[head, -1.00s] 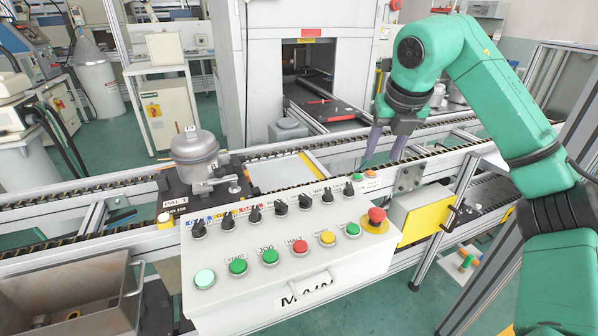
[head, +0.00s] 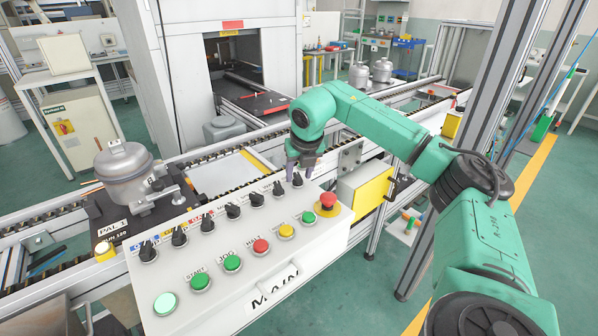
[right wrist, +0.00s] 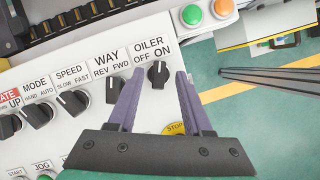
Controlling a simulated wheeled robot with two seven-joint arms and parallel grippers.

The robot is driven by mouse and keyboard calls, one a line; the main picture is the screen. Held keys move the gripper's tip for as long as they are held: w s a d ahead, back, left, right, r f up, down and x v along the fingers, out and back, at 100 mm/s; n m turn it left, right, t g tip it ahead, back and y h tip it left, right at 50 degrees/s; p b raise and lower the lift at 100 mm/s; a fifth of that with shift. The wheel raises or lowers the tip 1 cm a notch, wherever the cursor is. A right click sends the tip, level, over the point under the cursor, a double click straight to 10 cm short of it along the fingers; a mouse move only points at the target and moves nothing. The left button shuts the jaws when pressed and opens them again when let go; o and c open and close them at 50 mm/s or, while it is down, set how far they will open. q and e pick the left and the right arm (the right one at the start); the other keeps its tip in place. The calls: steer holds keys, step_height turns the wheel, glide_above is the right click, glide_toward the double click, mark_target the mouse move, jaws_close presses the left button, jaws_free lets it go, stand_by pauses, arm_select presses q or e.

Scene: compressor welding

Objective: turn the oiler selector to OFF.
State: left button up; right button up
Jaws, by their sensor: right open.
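The oiler selector (right wrist: 158,74) is a black knob at the right end of the knob row, under the OILER label with OFF at left and ON at right. Its pale mark appears to point up toward the ON side. In the head view the selector (head: 297,181) is just below my right gripper (head: 304,165). In the right wrist view my right gripper (right wrist: 161,76) is open, with one purple finger on each side of the knob in the picture. I cannot tell whether they touch it. My left gripper is not in view.
The WAY selector (right wrist: 112,89) is close left of the left finger. The red emergency stop (head: 327,200) is on the panel's right end. Green and yellow buttons (head: 286,230) line the lower row. The conveyor (head: 225,160) runs behind the panel.

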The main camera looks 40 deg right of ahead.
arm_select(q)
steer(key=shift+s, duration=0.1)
arm_select(e)
steer(key=shift+a, duration=0.1)
jaws_close()
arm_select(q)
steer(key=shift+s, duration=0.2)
arm_select(e)
steer(key=shift+n, duration=0.3)
steer(key=n+y, duration=0.1)
steer(key=n, duration=0.2)
steer(key=shift+d+t, duration=0.2)
steer(key=shift+t, duration=0.1)
arm_select(q)
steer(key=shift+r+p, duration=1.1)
steer(key=shift+p, duration=0.05)
arm_select(e)
steer(key=shift+d+r+n+y, duration=0.1)
steer(key=shift+n+y, duration=0.5)
steer(key=shift+n, duration=0.75)
steer(key=shift+d+n+y, duration=0.1)
steer(key=shift+n+y, duration=0.5)
steer(key=shift+n, duration=0.75)
steer(key=shift+w, duration=0.1)
jaws_free()
